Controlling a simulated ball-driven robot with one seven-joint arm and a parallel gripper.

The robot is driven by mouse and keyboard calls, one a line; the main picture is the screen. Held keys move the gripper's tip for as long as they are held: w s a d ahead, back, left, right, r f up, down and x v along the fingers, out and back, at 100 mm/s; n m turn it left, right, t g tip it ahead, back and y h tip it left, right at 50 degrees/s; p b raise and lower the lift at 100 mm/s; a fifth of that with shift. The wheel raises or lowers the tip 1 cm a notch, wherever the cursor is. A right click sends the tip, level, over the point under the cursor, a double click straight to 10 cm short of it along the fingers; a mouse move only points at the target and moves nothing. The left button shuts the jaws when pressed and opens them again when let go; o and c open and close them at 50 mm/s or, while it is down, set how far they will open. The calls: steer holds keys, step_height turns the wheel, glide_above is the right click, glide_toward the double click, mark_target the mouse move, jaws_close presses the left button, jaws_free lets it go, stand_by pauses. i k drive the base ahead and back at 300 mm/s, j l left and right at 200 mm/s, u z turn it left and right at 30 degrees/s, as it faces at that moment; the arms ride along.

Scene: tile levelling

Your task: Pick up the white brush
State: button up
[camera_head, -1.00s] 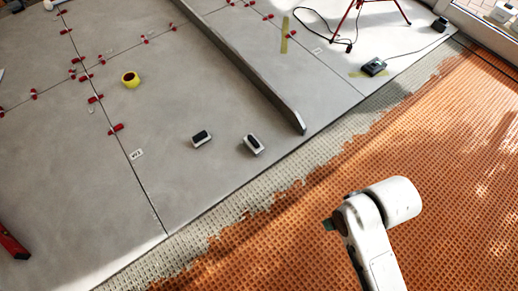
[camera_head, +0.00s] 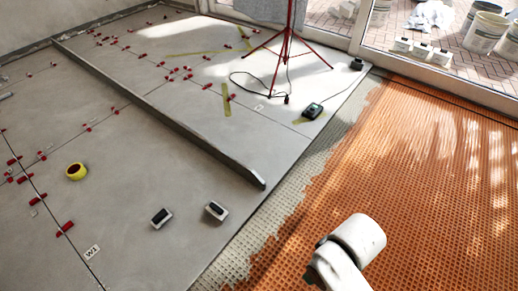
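Two small white blocks with dark faces lie close together on the grey tiles in the lower middle: a left block (camera_head: 161,217) and a right block (camera_head: 215,210). Either could be the white brush; at this size I cannot tell bristles or which one it is. They are apart from each other. My white arm shows at the lower right, over the orange matting, well apart from both blocks. Its gripper fingers are not in the picture.
A long grey straightedge (camera_head: 160,115) lies across the tiles behind the blocks. A yellow tape roll (camera_head: 76,171) sits left. A red tripod (camera_head: 287,45) and a dark device (camera_head: 313,111) with cable stand beyond. Orange matting (camera_head: 430,180) covers the right. Buckets (camera_head: 483,32) stand outside.

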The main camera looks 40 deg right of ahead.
mark_target(216, 212)
steer(key=i+l+u, duration=0.3)
steer(key=l, duration=0.25)
steer(key=i+l+u, duration=0.15)
steer(key=i+l, duration=0.15)
steer(key=i+l+u, duration=0.2)
steer(key=l, duration=0.2)
steer(key=i+l+u, duration=0.15)
steer(key=l, duration=0.2)
steer(key=i+l+u, duration=0.15)
steer(key=l, duration=0.2)
steer(key=l+u, duration=0.15)
steer(key=l, duration=0.25)
